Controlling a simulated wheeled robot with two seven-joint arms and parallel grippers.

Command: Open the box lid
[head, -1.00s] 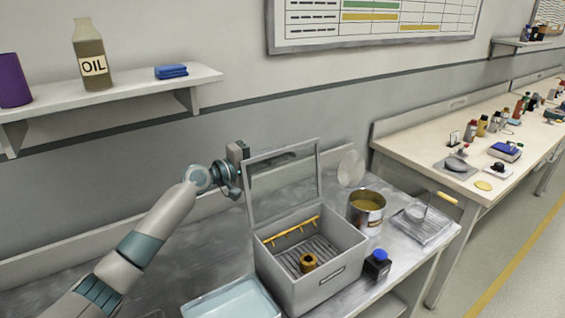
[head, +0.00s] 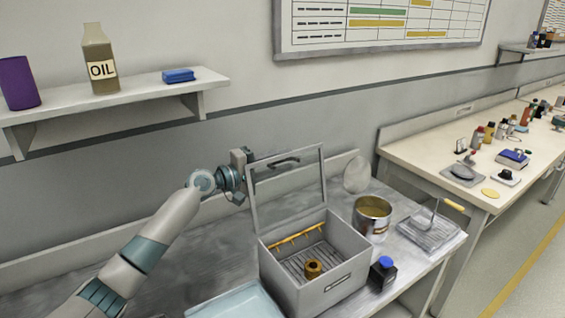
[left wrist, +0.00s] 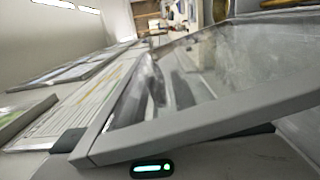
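The grey box (head: 318,292) stands on the metal bench. Its lid (head: 254,207), a grey frame with a clear pane, is raised nearly upright at the back edge. A dark handle (head: 285,162) shows near the lid's top. Inside the open box are a yellow rack (head: 297,236) and a brass-coloured ring part (head: 313,267). My left gripper (head: 242,158) is at the lid's upper left corner, partly behind it. In the left wrist view the lid's frame (left wrist: 190,122) crosses close in front, with dark finger parts apart on either side. Contact with the lid is unclear. My right gripper is not in view.
A pale blue tray (head: 236,303) lies left of the box. A tin (head: 372,217), a blue-capped bottle (head: 382,273) and a flat tray with a handled tool (head: 432,231) stand to the right. A shelf (head: 130,100) hangs above my left arm.

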